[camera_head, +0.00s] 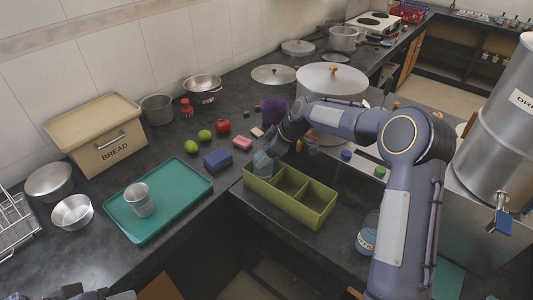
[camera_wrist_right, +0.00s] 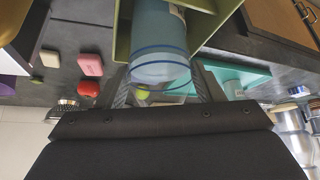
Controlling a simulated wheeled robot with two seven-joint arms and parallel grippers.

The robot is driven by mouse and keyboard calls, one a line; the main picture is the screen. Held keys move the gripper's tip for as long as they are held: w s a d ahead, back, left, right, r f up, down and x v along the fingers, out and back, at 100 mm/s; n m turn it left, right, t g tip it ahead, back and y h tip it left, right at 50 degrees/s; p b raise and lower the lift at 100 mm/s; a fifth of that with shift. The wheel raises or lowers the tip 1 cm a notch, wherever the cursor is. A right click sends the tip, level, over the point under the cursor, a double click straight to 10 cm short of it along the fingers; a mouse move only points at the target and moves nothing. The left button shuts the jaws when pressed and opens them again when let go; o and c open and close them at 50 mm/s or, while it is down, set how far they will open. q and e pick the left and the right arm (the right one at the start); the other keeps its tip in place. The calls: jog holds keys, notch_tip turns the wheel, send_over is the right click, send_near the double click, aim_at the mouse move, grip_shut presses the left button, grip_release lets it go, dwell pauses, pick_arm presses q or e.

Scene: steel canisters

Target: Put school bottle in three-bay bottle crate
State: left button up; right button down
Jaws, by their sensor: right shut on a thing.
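The three-bay bottle crate (camera_head: 318,217) is olive green and stands on the dark counter in the middle of the head view. Its middle and right bays look empty. A translucent blue bottle (camera_head: 263,164) is upright at the crate's left bay. It also shows in the right wrist view (camera_wrist_right: 160,45), with olive crate walls (camera_wrist_right: 203,22) around it. My right gripper (camera_head: 274,150) is shut on this bottle from above. Whether the bottle touches the bay floor is hidden. A dark part of my left gripper (camera_head: 72,292) shows at the bottom left edge; its fingers are hidden.
Another bottle (camera_head: 366,236) with a label stands right of the crate beside my right arm. A big lidded pot (camera_head: 332,82) stands behind.

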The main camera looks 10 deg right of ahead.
jog(key=shift+f, duration=0.1)
jog(key=shift+c, duration=1.9)
grip_release()
